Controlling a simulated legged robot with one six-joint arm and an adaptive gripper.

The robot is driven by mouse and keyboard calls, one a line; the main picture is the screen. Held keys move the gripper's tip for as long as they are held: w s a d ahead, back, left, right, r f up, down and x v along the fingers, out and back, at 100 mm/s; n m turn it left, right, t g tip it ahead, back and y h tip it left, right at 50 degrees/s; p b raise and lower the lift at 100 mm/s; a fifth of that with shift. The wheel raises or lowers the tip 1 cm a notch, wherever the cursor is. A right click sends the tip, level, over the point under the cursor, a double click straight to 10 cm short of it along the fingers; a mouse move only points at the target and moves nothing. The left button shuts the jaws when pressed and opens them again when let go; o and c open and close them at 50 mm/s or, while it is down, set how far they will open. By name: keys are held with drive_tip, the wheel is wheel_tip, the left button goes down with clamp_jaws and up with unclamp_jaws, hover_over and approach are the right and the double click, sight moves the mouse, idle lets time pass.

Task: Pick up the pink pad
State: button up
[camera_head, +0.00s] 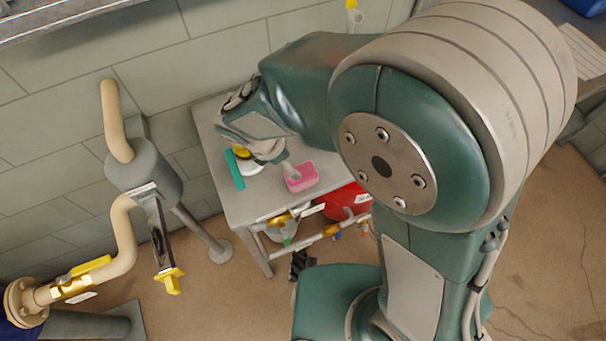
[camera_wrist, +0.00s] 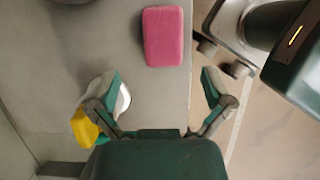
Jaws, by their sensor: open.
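The pink pad (camera_head: 301,177) lies on the grey table (camera_head: 247,209) near its front edge, close to my gripper (camera_head: 277,158) in the head view. In the wrist view the pink pad (camera_wrist: 164,37) lies flat beyond the fingertips, near the table's edge. My gripper (camera_wrist: 161,82) is open and empty there, its two fingers spread wide with the pad ahead of the gap between them. In the head view my arm hides part of the table behind the gripper.
A teal object (camera_head: 235,169) and a white-and-yellow item (camera_head: 247,160) sit left of the gripper on the table. A red object (camera_head: 345,200) is on the lower shelf. Pipes with a yellow-handled valve (camera_head: 90,268) stand at the left.

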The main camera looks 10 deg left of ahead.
sight(310, 175)
drive_tip(key=x, duration=0.4)
drive_tip(key=shift+a+f, duration=0.1)
drive_tip(key=shift+a, duration=0.3)
drive_tip(key=x, duration=0.4)
drive_tip(key=shift+s+d+f, duration=0.2)
drive_tip(key=shift+d+f, duration=0.1)
drive_tip(key=shift+d, duration=0.1)
drive_tip(key=shift+a, duration=0.1)
drive_tip(key=c, duration=0.9)
